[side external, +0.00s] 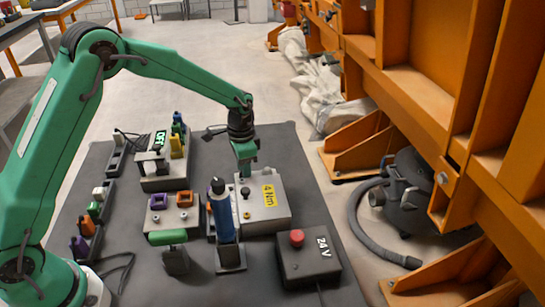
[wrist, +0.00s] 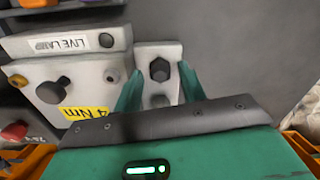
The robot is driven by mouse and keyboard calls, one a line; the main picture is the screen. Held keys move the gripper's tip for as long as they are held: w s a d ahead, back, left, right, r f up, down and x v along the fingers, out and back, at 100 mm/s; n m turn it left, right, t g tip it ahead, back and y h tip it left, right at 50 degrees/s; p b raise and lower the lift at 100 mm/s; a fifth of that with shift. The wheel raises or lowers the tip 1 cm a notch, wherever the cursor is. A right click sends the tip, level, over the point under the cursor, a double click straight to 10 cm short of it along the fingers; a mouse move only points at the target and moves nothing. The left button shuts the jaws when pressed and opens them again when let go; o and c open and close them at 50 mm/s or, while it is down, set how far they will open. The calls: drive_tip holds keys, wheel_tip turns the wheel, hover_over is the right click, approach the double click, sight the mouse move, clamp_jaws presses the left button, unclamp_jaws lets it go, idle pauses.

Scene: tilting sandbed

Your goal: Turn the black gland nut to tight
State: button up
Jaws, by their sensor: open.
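A black hexagonal nut (wrist: 159,69), which looks like the gland nut, sits on a pale grey block (wrist: 146,51) in the wrist view. A smaller dark round or hexagonal piece (wrist: 160,101) is on the same block, below the nut in that picture. My gripper (wrist: 160,72) is open, with one green finger on each side of the nut in the picture. I cannot tell whether the fingertips are level with the nut or touch it. In the side view my gripper (side external: 245,174) points down just behind the 4 Nm box, and the nut is hidden there.
The grey box labelled 4 Nm (side external: 274,211) stands close to my gripper. The 24 V box (side external: 315,263) has a red button. A blue cylinder (side external: 221,217) stands upright in a holder. Several other fixtures line the dark mat. Orange steelwork (side external: 430,80) rises at the right.

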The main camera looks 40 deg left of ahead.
drive_tip(key=n, duration=0.4)
drive_tip(key=shift+d+n, duration=0.15)
drive_tip(key=shift+n, duration=0.15)
drive_tip(key=n, duration=0.8)
drive_tip(key=shift+n, duration=0.4)
drive_tip(key=n, duration=0.3)
drive_tip(key=shift+r+n, duration=0.1)
drive_tip(key=shift+n, duration=0.3)
drive_tip(key=r, duration=0.8)
drive_tip(key=shift+a+r, duration=0.15)
drive_tip(key=shift+a, duration=0.05)
drive_tip(key=s+a+r+m+t, duration=0.2)
drive_tip(key=s+r+m, duration=0.1)
drive_tip(key=s+r, duration=0.4)
drive_tip(key=s+a+r+m+t, duration=0.2)
drive_tip(key=s+r+m, duration=0.2)
drive_tip(key=s, duration=0.9)
drive_tip(key=shift+r, duration=1.65)
drive_tip(key=shift+a, duration=0.1)
